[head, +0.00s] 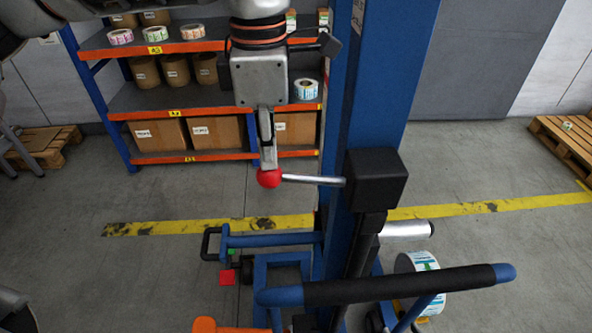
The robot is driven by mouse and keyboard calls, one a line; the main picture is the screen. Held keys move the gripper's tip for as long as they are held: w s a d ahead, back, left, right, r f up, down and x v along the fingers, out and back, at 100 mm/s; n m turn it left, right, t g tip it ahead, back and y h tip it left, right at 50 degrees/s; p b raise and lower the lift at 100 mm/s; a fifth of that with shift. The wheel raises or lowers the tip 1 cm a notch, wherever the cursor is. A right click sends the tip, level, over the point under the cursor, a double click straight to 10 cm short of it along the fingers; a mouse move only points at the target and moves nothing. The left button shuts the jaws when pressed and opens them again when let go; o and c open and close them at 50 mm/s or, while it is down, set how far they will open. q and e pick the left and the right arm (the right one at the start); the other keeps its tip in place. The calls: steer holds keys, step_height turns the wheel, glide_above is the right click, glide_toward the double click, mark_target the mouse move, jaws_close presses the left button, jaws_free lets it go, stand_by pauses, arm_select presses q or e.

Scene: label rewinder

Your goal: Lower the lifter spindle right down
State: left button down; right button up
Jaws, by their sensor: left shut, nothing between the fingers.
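The lifter has a tall blue mast (372,90) with a black box (377,178) on it. A thin metal lever (312,179) with a red ball knob (268,178) sticks out level to the left of the box. The silver lifter spindle (402,230) points right, lower on the mast, and looks empty. My left gripper (268,164) points down, shut and empty, with its fingertips at the top of the red knob; I cannot tell whether they touch. My right gripper is not in view.
A blue-and-black push handle (390,285) crosses the front. A white label roll (416,272) sits below the spindle. Green (231,252) and red (228,278) parts are left of the lifter. Shelves (205,98) with boxes stand behind; a pallet (565,145) lies right.

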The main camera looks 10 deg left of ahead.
mark_target(270, 174)
arm_select(q)
steer(key=shift+f+b, duration=1.45)
steer(key=shift+f, duration=0.95)
steer(key=shift+r, duration=0.15)
arm_select(e)
steer(key=f, duration=0.3)
steer(key=shift+s+f, duration=0.15)
steer(key=shift+s, duration=0.1)
stand_by(2.4)
arm_select(q)
step_height(270, 174, up, 8)
steer(key=p, duration=0.6)
steer(key=shift+r+p, duration=0.2)
steer(key=shift+p, duration=0.2)
steer(key=shift+r, duration=0.35)
arm_select(e)
steer(key=shift+h, duration=0.3)
steer(key=r, duration=0.1)
steer(key=d+r, duration=0.1)
steer(key=r, duration=0.3)
steer(key=shift+d+r, duration=0.25)
steer(key=shift+d, duration=0.05)
steer(key=shift+a, duration=0.1)
